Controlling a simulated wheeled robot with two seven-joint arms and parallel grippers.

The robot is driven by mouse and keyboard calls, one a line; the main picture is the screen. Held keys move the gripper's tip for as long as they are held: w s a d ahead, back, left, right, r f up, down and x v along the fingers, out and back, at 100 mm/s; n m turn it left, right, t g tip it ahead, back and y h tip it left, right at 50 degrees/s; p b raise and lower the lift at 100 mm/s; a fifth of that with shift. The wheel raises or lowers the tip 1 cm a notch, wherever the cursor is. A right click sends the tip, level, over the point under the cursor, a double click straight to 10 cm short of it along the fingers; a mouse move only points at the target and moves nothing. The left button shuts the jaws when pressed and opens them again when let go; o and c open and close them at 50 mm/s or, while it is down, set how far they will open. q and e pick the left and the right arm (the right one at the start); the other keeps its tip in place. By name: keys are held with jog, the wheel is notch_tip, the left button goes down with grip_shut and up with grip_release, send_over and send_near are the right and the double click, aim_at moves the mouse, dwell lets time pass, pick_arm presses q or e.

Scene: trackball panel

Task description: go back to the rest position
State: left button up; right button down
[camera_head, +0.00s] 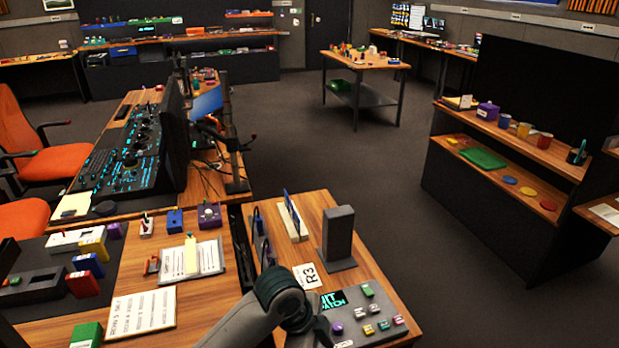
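One of my arms reaches in from the bottom edge, left of centre. Its grey link bends at a dark joint over the near desk (205,295). The arm then drops toward the bottom edge, beside the left side of a grey control panel (350,334). I see no gripper fingers on it, and nothing held shows. No other arm shows. The panel carries a small lit display and several coloured buttons. The arm overlaps the panel's left edge; I cannot tell whether it touches.
A dark upright block (338,232) stands behind the panel, near a white card marked R3 (306,275). Papers, small coloured boxes and a clipboard (192,261) lie on the left. A lit console (130,150) stands beyond. Open floor (420,230) lies to the right, before a shelf unit (500,130).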

pick_arm(q)
jog(key=s+a+f+n+t+y, duration=0.2)
jog(key=s+a+f+n, duration=0.3)
jog(key=s+a+n, duration=0.6)
jog(key=s+a+f+n+t+y, duration=0.15)
jog(key=s+a+f+n, duration=0.45)
jog(key=s+a, duration=0.8)
notch_tip(320, 180, down, 26)
jog(key=g, duration=0.2)
jog(key=s+a+f, duration=0.2)
jog(key=s+f, duration=0.7)
jog(key=s+a+f+g, duration=0.1)
jog(key=s+f, duration=0.8)
jog(key=f, duration=0.1)
jog(key=shift+a+n, duration=0.3)
jog(key=shift+a, duration=0.05)
